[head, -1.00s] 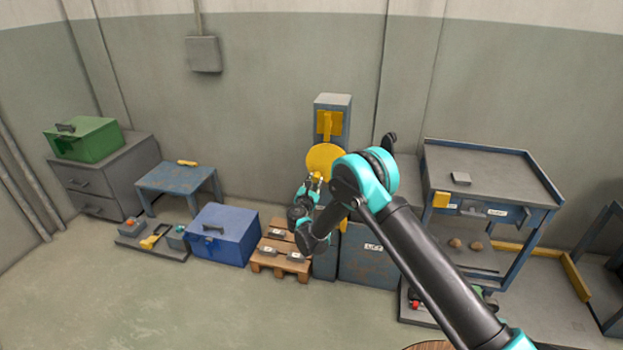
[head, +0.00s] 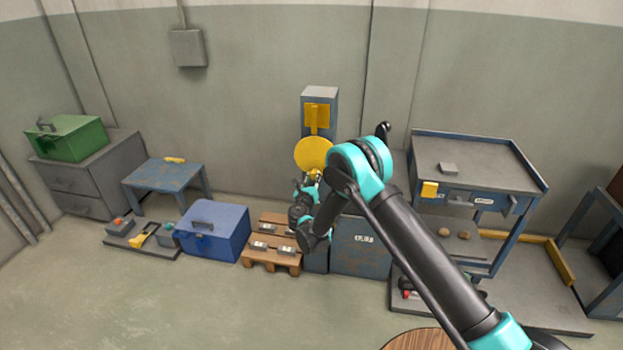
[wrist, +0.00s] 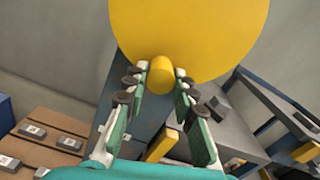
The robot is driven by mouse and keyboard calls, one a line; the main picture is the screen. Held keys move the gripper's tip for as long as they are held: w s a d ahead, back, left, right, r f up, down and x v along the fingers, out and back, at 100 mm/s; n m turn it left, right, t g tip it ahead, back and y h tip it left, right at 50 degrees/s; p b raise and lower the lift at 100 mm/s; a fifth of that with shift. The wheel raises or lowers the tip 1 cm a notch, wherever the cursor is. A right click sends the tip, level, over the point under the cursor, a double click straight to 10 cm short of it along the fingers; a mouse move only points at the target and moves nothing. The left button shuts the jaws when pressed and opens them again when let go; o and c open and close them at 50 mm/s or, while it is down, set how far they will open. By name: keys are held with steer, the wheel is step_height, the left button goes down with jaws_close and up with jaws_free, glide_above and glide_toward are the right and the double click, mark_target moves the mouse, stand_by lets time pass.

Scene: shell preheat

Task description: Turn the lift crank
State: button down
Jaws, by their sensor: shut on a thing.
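The lift crank is a round yellow disc (head: 313,153) on the front of a blue-grey post (head: 320,94). A yellow peg handle (wrist: 160,76) sticks out from the disc's lower part. My gripper (head: 311,182) is at the bottom of the disc. In the wrist view my gripper (wrist: 161,80) has its fingers on both sides of the peg, shut on it. The disc (wrist: 190,30) fills the top of that view. The fingertips' contact is partly hidden by the finger pads.
A wooden pallet (head: 265,229) with small labelled blocks and a blue box (head: 212,246) stand left of the post. A grey-blue bin (head: 360,262) stands just right of it. A blue workbench (head: 470,150) is further right. Floor is open at front left.

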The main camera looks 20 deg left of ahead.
stand_by(0.4)
steer(key=c, duration=1.2)
jaws_free()
steer(key=shift+s, duration=0.1)
steer(key=v, duration=1.2)
